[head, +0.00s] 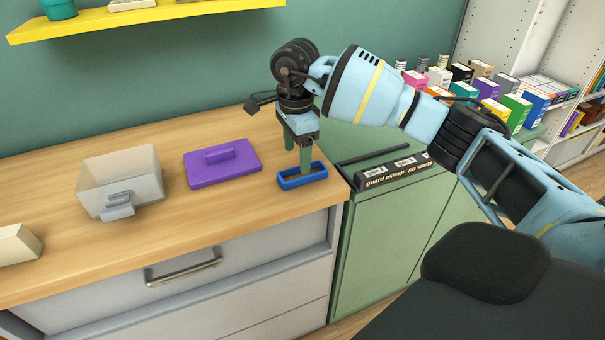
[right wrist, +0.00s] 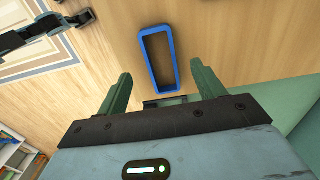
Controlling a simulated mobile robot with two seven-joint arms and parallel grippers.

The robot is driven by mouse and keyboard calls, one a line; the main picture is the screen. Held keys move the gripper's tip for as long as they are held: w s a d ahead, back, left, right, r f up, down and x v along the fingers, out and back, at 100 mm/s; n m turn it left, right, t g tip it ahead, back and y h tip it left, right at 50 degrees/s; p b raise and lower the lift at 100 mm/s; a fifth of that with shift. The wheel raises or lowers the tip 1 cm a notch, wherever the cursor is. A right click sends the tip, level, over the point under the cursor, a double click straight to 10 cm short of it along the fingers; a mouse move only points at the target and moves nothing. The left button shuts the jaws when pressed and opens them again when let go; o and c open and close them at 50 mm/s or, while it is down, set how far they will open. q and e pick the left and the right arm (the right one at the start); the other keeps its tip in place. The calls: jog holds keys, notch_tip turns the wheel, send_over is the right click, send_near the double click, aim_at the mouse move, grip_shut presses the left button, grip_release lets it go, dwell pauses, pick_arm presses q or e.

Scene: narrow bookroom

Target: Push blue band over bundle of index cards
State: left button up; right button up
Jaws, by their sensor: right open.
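The blue band (head: 303,183) is a rounded rectangular loop lying flat on the wooden counter near its right end. My right gripper (head: 297,160) points down over it, open, with nothing between its fingers. One green finger appears at or just above the band's opening; contact cannot be told. In the right wrist view the whole band (right wrist: 146,65) shows ahead of the open fingers (right wrist: 160,78). A cream block (head: 18,244), cut off at the left picture edge, may be the bundle of index cards; I cannot tell.
A purple lid (head: 235,172) with a handle lies left of the band. A translucent bin (head: 118,182) stands farther left. The wooden counter (head: 160,237) is clear in front.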

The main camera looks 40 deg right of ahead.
aim_at(298, 167)
jog(key=shift+d+f, duration=0.15)
jog(key=shift+f, duration=2.4)
jog(key=shift+c, duration=0.2)
jog(key=c, duration=1)
jog(key=shift+r, duration=0.1)
jog(key=shift+r, duration=0.6)
notch_tip(298, 167, up, 2)
jog(key=shift+r, duration=0.15)
jog(key=s+a, duration=0.3)
jog(key=s, duration=0.1)
jog(key=s+a+r, duration=0.1)
jog(key=s+a, duration=0.2)
jog(key=s, duration=0.2)
jog(key=s+a, duration=0.3)
jog(key=s, duration=0.1)
jog(key=shift+s+a+r, duration=0.1)
jog(key=shift+s+r, duration=0.05)
